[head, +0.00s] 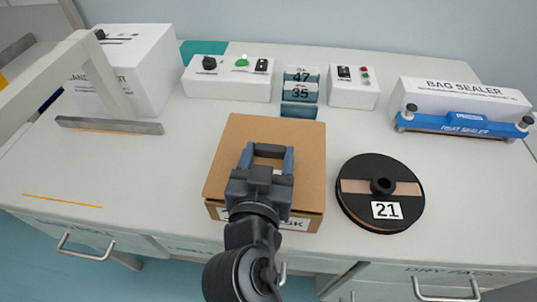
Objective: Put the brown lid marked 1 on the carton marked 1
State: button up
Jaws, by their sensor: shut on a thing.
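The brown lid (227,168) is a flat, square-cornered panel in the middle of the table. It lies over the brown carton (316,222), whose front shows just below the lid's near edge with a partly hidden white label. I cannot tell whether the lid rests fully on the carton or sits slightly above it. My gripper (268,153) is over the middle of the lid, shut on a dark piece, seemingly the lid's handle, between its fingers. No mark 1 can be read on the lid or carton; my arm hides part of both.
A black reel marked 21 (386,211) lies close to the right. Behind stand a control box (229,85), stacked blue-grey blocks (300,88), and a smaller box (353,92). A bag sealer (462,104) is at right, a white sealer (135,75) at left. The left front table is clear.

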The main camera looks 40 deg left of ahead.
jog(key=shift+f+b, duration=0.85)
jog(key=shift+f, duration=0.05)
jog(key=o, duration=1.1)
jog(key=b+v, duration=0.1)
jog(key=v, duration=0.6)
jog(key=shift+s+d+r, duration=0.1)
jog(key=shift+s+d, duration=0.15)
jog(key=shift+s, duration=0.05)
